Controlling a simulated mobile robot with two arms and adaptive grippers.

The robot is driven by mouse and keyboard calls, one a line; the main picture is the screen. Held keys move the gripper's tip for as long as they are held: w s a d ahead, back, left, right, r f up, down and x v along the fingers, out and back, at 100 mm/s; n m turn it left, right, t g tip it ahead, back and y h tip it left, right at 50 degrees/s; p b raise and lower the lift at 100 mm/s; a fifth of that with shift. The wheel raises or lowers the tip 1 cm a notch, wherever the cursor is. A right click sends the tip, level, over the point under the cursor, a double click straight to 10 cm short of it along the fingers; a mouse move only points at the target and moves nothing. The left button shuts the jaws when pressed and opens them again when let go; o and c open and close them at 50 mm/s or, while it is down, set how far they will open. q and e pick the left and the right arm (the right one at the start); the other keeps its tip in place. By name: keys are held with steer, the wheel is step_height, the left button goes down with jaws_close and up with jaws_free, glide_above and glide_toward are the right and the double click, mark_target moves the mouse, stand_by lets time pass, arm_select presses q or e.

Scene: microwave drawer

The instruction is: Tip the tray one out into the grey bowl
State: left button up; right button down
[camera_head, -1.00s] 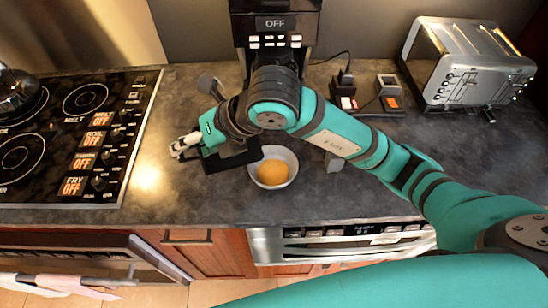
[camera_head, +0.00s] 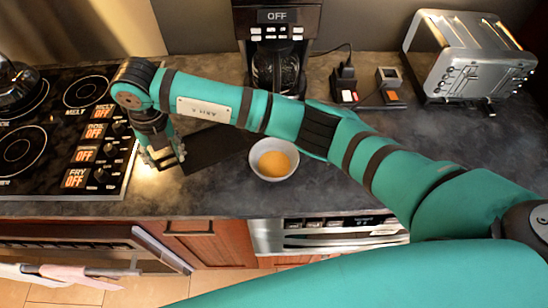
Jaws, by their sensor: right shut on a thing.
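The grey bowl (camera_head: 254,170) stands on the counter with an orange-yellow round fruit (camera_head: 274,163) inside it. The dark tray (camera_head: 207,152) shows just left of the bowl, partly hidden under my right arm; how far it is tilted or raised I cannot tell. My right gripper (camera_head: 163,158) points down at the tray's left end, close to the stove edge, and is shut on the tray. My left gripper is not in view.
A stove with control knobs (camera_head: 67,140) lies left. A coffee maker (camera_head: 276,40) stands behind my arm, and a toaster (camera_head: 470,60) at back right. Small boxes (camera_head: 346,92) sit between them. The counter right of the bowl is free.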

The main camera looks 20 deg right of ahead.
steer(key=shift+w+a+f, duration=0.15)
steer(key=shift+a+f, duration=0.05)
steer(key=shift+r, duration=0.1)
steer(key=shift+r+p, duration=1)
steer(key=shift+r, duration=0.95)
